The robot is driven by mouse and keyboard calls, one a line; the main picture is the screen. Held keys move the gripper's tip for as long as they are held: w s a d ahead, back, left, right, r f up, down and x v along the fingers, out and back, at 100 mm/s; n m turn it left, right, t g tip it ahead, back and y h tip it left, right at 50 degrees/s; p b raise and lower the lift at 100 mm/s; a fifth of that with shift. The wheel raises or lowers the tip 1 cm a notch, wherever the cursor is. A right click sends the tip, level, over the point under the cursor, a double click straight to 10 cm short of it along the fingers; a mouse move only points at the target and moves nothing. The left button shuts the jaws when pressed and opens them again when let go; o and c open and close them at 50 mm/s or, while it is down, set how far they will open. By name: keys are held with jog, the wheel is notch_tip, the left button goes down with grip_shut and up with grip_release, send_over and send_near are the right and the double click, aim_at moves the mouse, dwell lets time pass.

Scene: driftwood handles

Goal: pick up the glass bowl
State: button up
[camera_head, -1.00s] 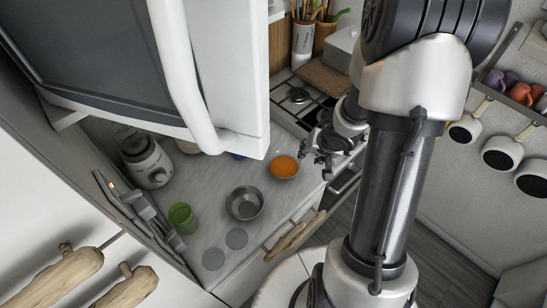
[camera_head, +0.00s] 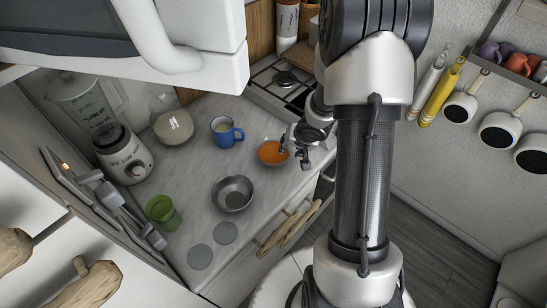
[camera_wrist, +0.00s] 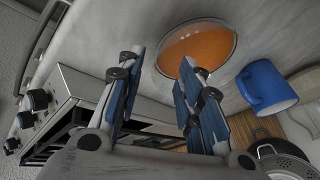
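The glass bowl (camera_head: 272,153), with a clear rim and orange inside, sits on the counter near its front edge, left of the stove. In the wrist view, the bowl (camera_wrist: 197,48) lies just beyond my fingertips. My gripper (camera_head: 294,150) is at the bowl's right side in the head view. In the wrist view, my gripper (camera_wrist: 162,62) has its fingers spread apart with nothing held between them. The right finger overlaps the bowl's lower edge in that view; I cannot tell whether it touches.
A blue mug (camera_head: 226,132) stands behind-left of the bowl, and a metal bowl (camera_head: 232,193) in front-left. A cream bowl (camera_head: 174,127), a green cup (camera_head: 163,211) and a blender (camera_head: 124,157) are farther left. The stove (camera_head: 284,82) is behind. An overhead cabinet hangs above.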

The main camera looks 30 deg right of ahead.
aim_at(287, 153)
jog(key=f+b, duration=0.2)
jog(key=f, duration=0.1)
jog(key=shift+w, duration=0.3)
jog(key=shift+w+f, duration=0.3)
jog(key=shift+r, duration=0.1)
grip_shut()
